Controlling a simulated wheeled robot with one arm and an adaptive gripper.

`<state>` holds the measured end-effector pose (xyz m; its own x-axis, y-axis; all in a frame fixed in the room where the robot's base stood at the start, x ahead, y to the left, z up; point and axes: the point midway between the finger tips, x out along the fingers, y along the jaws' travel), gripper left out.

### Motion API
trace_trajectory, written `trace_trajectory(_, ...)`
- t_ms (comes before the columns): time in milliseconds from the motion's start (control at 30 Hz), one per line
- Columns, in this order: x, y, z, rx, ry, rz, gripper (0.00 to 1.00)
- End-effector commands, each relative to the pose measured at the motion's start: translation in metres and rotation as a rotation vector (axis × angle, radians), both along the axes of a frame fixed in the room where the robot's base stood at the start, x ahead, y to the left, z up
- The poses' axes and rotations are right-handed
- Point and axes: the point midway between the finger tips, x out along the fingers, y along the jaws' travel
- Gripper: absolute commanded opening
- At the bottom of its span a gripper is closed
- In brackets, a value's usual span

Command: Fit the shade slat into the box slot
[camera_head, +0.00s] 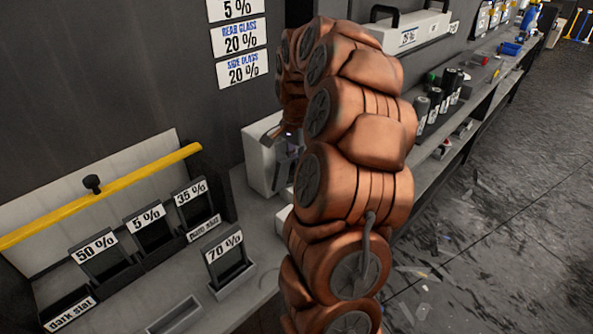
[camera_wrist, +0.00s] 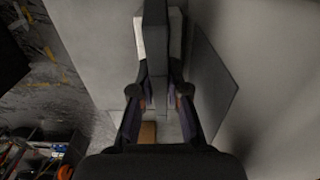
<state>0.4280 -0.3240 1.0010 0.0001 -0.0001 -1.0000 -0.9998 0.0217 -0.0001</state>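Dark slats labelled 50% (camera_head: 103,262), 5% (camera_head: 151,232) and 35% (camera_head: 192,203) stand upright in a row in a dark box (camera_head: 166,250) on the bench. Its end labels seem to read "dark slat" and another "slat" word. A slat labelled 70% (camera_head: 228,262) stands in a separate grey holder in front of the row. My gripper (camera_head: 285,160) is beyond the row, beside a white box, partly hidden by my arm. In the wrist view my gripper (camera_wrist: 160,92) has its fingers apart, with a dark grey upright bar (camera_wrist: 154,45) between them and gaps visible beside it.
An empty grey holder (camera_head: 175,315) lies at the bench's front edge. A yellow bar (camera_head: 105,195) crosses a pale board behind the row. The white box (camera_head: 262,155) is close to my gripper. Several dark bottles (camera_head: 437,100) stand right of my arm.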

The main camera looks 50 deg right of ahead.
Motion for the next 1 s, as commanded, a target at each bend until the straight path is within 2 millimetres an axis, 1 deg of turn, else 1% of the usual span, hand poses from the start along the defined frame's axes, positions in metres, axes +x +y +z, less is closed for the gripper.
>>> trace_trajectory(433, 0.0, 0.0, 0.0, 0.0, 0.0, 0.0, 0.0)
trace_trajectory(567, 0.0, 0.0, 0.004, -0.001, -0.001, 0.0, 0.0)
trace_trajectory(733, 0.001, 0.0, 0.021, -0.002, -0.004, 0.0, 0.0)
trace_trajectory(1000, 0.002, -0.001, 0.063, -0.004, -0.006, -0.002, 0.0)
